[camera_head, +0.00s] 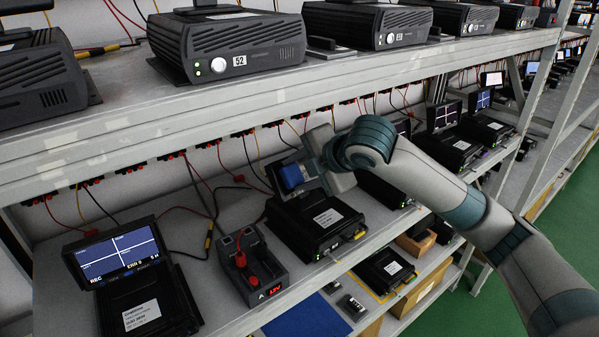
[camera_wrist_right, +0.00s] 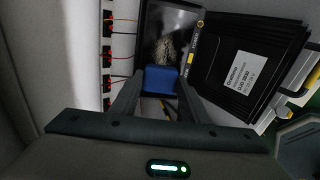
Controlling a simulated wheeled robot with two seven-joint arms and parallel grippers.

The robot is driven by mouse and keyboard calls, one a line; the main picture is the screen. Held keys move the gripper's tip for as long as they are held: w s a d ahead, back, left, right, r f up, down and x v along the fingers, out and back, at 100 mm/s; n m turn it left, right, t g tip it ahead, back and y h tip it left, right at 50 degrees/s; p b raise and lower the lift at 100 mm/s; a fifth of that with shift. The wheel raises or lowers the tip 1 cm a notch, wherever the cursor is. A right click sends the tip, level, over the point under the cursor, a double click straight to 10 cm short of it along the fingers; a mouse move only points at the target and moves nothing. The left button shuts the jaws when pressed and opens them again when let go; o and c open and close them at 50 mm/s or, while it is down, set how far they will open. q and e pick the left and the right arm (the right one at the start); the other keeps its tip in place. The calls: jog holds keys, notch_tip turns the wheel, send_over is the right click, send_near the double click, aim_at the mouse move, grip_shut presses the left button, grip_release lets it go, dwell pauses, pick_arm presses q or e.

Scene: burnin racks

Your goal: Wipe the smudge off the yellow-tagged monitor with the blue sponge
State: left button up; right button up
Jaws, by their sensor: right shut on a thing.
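My right gripper (camera_head: 305,175) is shut on the blue sponge (camera_head: 292,175), in front of a small monitor on the lower shelf. In the right wrist view the sponge (camera_wrist_right: 160,79) sits between the fingertips of the gripper (camera_wrist_right: 158,92) and covers the lower part of the dark monitor screen (camera_wrist_right: 187,20). A pale, greyish smudge (camera_wrist_right: 167,45) shows on the screen just above the sponge. A yellow tag (camera_wrist_right: 190,60) is on the monitor's edge beside it. I cannot tell whether the sponge touches the screen. My left gripper is not in view.
The monitor's black base unit (camera_head: 318,222) stands below the gripper. A lit monitor (camera_head: 118,254) and a grey-black device with red plugs (camera_head: 250,265) stand to the left. The upper shelf edge (camera_head: 200,122) runs close above the gripper. Cables hang behind.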

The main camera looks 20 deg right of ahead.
jog(key=d, duration=0.1)
jog(key=w+d+p, duration=0.1)
jog(key=d, duration=0.1)
jog(key=shift+w+d, duration=0.15)
jog(key=shift+d, duration=0.15)
jog(key=shift+d, duration=0.1)
dwell(0.5)
jog(key=shift+w+d+p, duration=0.4)
jog(key=shift+d+p, duration=0.05)
jog(key=shift+d, duration=0.35)
jog(key=shift+w+d+p, duration=0.35)
jog(key=shift+d+p, duration=0.05)
jog(key=shift+d, duration=0.4)
jog(key=shift+p, duration=0.4)
